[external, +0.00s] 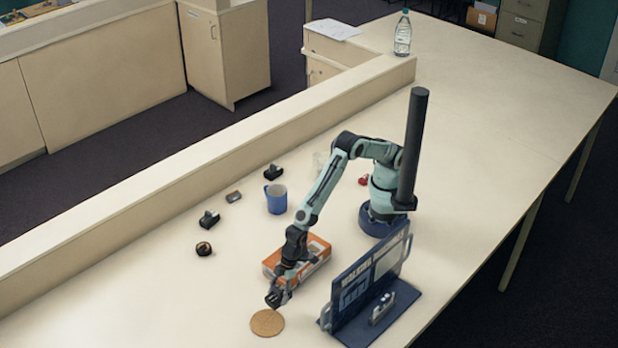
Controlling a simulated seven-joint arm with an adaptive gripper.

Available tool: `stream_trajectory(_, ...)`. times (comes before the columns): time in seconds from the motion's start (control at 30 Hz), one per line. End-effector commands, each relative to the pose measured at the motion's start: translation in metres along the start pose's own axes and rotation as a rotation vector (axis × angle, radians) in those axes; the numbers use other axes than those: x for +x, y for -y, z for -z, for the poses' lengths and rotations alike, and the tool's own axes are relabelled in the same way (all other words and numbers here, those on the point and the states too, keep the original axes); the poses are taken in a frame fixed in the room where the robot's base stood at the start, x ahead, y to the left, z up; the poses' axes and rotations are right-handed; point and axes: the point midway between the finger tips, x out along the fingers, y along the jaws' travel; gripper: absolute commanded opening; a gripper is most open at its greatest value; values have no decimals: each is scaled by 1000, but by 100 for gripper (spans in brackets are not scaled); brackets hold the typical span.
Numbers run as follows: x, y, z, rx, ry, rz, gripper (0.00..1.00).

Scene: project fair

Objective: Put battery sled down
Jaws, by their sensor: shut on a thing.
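My gripper (277,298) is low over the table (190,300), at the front end of the orange and white box and just above and behind the round cork coaster. It is shut on a small dark thing, taken to be the battery sled. The fingers hide most of it, and its shape cannot be made out. I cannot tell whether it touches the table.
The orange box (318,246) is close behind my gripper. The cork coaster (267,323) lies in front. A blue sign stand (370,280) is at right. A blue mug (276,200) and several small dark items stand farther back. The table's left front is clear.

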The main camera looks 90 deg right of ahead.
Motion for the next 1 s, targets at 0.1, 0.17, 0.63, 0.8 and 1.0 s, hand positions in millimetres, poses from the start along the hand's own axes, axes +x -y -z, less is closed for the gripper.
stream_trajectory(0.1,18,0,5,0,0,-1,6)
stream_trajectory(0.17,22,1,7,1,0,-1,6)
stream_trajectory(0.63,59,1,-1,0,-2,0,6)
stream_trajectory(0.8,60,1,-2,0,-1,0,6)
stream_trajectory(1.0,62,1,-3,0,-1,0,71)
